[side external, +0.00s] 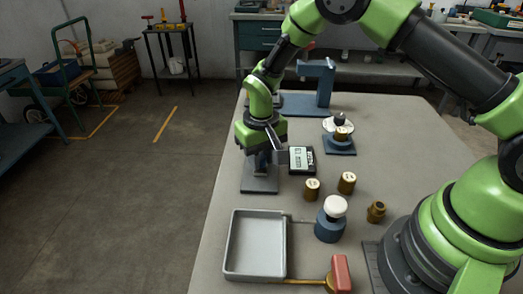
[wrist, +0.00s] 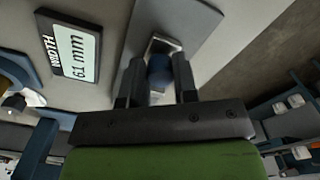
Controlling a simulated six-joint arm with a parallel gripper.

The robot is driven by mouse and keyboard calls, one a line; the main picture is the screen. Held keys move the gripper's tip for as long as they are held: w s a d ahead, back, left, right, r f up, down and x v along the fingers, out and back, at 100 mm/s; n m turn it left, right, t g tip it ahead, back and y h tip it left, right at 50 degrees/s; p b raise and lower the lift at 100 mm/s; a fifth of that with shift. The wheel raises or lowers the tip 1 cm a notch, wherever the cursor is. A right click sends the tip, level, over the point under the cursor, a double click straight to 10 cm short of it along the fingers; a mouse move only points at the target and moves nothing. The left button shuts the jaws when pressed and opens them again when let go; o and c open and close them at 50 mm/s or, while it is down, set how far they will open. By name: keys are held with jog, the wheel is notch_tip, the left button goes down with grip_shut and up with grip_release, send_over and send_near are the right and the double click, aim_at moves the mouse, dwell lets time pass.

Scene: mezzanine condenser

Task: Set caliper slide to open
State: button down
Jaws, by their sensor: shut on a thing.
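My gripper (side external: 262,168) points down over a grey plate (side external: 260,185) near the table's left edge. In the wrist view my gripper (wrist: 158,88) has its two dark fingers closed on a small blue part (wrist: 159,68), which seems to be the caliper slide. A pale metal piece (wrist: 161,45) shows just beyond it. The fingers and wrist hide most of the slide in the side view. A black-framed display (side external: 301,159) lies beside the gripper on its right. In the wrist view the display (wrist: 70,50) seems to read 6.1 mm, labelled WIDTH.
A grey tray (side external: 233,250) stands in front. Brass pieces (side external: 312,188), a white-topped blue post (side external: 330,222) and a red block (side external: 341,273) stand to the right. A blue stand (side external: 324,85) and a dial fixture (side external: 340,145) are behind. The table's left edge is close.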

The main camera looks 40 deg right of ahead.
jog(key=shift+s+a, duration=0.15)
jog(key=shift+a, duration=0.1)
jog(key=c, duration=0.9)
grip_release()
jog(key=shift+d, duration=0.1)
notch_tip(320, 180, up, 10)
jog(key=shift+f, duration=0.1)
